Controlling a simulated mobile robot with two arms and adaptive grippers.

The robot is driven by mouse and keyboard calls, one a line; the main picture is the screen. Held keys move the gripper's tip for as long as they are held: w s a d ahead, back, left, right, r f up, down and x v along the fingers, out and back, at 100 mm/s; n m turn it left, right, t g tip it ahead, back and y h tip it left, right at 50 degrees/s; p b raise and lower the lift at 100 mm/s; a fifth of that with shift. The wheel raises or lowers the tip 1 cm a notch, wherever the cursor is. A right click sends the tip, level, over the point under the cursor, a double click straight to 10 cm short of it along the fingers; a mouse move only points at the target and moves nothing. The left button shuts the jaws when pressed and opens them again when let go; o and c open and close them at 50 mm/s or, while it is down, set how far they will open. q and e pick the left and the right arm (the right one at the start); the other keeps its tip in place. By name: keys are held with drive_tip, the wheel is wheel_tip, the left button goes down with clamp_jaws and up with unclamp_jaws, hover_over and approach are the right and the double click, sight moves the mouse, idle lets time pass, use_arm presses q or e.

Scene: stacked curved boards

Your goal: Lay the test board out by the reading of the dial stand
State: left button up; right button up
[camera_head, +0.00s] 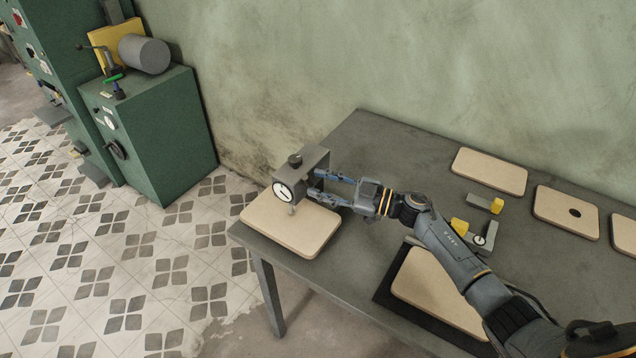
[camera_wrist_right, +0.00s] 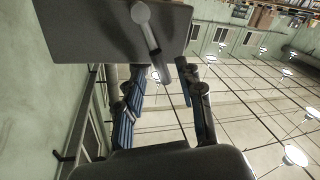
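Another tan board (camera_head: 437,290) lies on a black mat (camera_head: 384,292), partly behind my right arm. My left gripper is out of view.
A plain board (camera_head: 490,171), a board with a dark hole (camera_head: 552,211) and a cut-off board (camera_head: 625,235) lie at the right. The table's back left is clear. A green machine (camera_head: 155,130) stands left.

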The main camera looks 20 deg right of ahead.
drive_tip(key=v, duration=1)
drive_tip(key=shift+s+d, duration=0.2)
drive_tip(key=shift+d, duration=0.15)
